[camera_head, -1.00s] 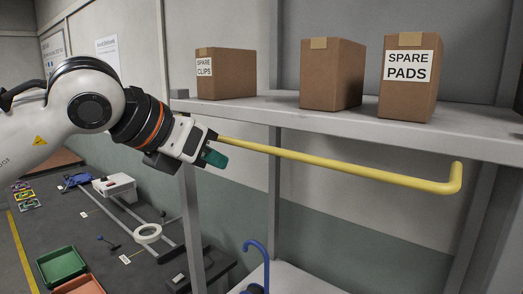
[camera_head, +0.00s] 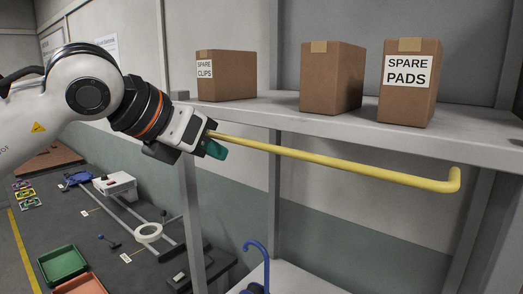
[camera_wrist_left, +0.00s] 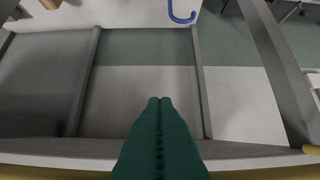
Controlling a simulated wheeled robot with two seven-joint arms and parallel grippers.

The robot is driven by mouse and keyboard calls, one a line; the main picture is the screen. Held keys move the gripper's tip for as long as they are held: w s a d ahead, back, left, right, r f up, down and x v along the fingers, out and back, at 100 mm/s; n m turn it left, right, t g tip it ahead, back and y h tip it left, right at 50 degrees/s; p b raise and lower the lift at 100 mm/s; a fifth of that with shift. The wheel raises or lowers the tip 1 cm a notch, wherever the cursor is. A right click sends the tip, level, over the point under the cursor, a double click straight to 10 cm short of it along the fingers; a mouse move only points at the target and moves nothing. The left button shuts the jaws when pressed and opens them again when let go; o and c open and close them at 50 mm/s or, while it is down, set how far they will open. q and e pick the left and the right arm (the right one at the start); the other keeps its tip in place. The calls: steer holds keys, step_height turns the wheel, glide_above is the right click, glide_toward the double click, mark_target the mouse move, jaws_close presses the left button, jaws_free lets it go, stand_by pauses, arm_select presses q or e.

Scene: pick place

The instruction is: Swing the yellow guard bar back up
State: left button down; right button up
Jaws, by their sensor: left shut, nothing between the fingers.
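The yellow guard bar (camera_head: 330,163) runs across the front of the shelf, just below the board, sloping slightly down to the right in the head view. Its right end turns upward. My left gripper (camera_head: 215,150) is at the bar's left end, its green fingers shut and empty, pointing right and slightly down. The hand covers the bar's left end, and I cannot tell if they touch. In the left wrist view the shut fingers (camera_wrist_left: 158,105) fill the lower middle, with a yellow strip of the bar (camera_wrist_left: 262,161) along the bottom edge. My right gripper is not in view.
The grey shelf board (camera_head: 290,112) carries cardboard boxes, including spare clips (camera_head: 228,75) and spare pads (camera_head: 409,85). A blue hook (camera_head: 262,255) stands below the bar. A dark workbench (camera_head: 100,225) with trays and tools lies lower left. A grey post (camera_head: 190,210) stands below my gripper.

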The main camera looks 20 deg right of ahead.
arm_select(q)
steer(key=shift+r+p, duration=0.75)
steer(key=shift+r, duration=0.9)
steer(key=shift+w+d+r+p, duration=0.2)
steer(key=shift+r+p, duration=0.2)
steer(key=shift+r, duration=0.35)
steer(key=shift+w+d+r+p, duration=0.15)
steer(key=shift+r+p, duration=0.2)
steer(key=shift+r, duration=0.35)
steer(key=shift+s, duration=0.1)
steer(key=shift+r, duration=0.1)
steer(key=shift+w+d+r+p, duration=0.5)
steer(key=shift+d+r+p, duration=0.1)
steer(key=shift+r+p, duration=0.3)
steer(key=shift+s+a, duration=0.1)
steer(key=shift+s, duration=0.05)
steer(key=shift+f, duration=0.1)
